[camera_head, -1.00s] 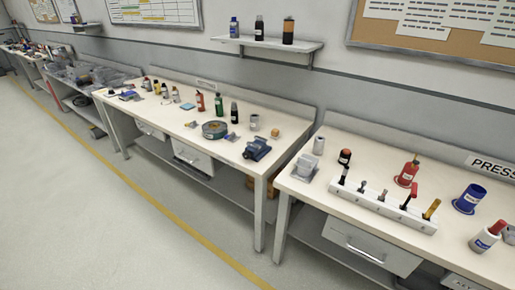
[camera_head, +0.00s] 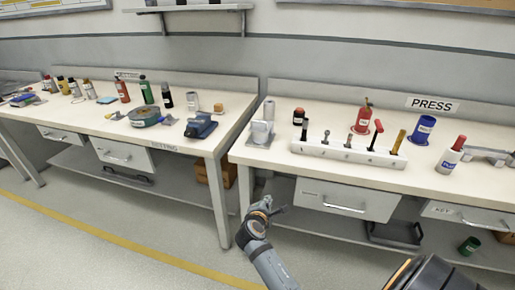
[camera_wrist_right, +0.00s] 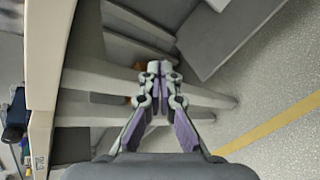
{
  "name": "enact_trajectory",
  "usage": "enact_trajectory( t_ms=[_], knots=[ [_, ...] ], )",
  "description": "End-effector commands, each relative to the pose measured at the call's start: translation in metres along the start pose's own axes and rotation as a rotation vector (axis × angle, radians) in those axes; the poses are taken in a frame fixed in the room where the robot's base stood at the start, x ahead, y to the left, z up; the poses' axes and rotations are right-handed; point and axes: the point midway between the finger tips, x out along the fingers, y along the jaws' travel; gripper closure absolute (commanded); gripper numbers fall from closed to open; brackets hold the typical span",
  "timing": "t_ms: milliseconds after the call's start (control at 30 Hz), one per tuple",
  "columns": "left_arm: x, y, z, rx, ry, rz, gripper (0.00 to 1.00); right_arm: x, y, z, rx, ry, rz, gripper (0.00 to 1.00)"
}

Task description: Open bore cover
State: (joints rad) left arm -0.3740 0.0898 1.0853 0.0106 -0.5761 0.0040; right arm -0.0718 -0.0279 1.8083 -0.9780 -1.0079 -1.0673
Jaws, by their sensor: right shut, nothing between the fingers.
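I cannot make out a bore cover in either view. A grey metal part (camera_head: 486,156) lies at the right end of the bench with the PRESS sign, partly cut off by the picture edge; I cannot tell whether it has a bore. My right gripper (camera_head: 281,209) is in front of that bench's left end, below the top and apart from everything on it. In the right wrist view its fingers (camera_wrist_right: 158,72) are shut with nothing between them. My left gripper is not in view.
A drawer (camera_head: 345,200) is below. Another bench (camera_head: 90,122) stands left. The floor (camera_head: 60,255) in front is clear.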

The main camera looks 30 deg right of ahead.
Motion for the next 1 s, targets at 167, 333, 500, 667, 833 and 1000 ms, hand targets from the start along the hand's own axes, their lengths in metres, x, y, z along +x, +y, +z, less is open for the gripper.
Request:
enact_trajectory(
  t_ms=[167, 333, 500, 667, 833, 1000],
  knots=[
    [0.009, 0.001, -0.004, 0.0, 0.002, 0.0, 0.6, -0.003, 0.072, 0.022, -0.306, -0.183, 0.146, 1.0],
    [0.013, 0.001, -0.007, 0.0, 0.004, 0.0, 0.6, -0.013, 0.135, 0.032, -0.625, -0.366, 0.238, 1.0],
    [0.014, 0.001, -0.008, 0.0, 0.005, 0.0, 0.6, -0.027, 0.183, 0.035, -0.876, -0.52, 0.277, 1.0],
    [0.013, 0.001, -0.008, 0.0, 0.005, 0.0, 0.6, -0.031, 0.197, 0.032, -0.968, -0.565, 0.288, 1.0],
    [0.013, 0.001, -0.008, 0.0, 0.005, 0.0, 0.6, -0.021, 0.202, 0.036, -0.965, -0.566, 0.29, 1.0],
    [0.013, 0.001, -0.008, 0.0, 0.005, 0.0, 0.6, 0.005, 0.217, 0.046, -0.965, -0.568, 0.289, 1.0]
  ],
)
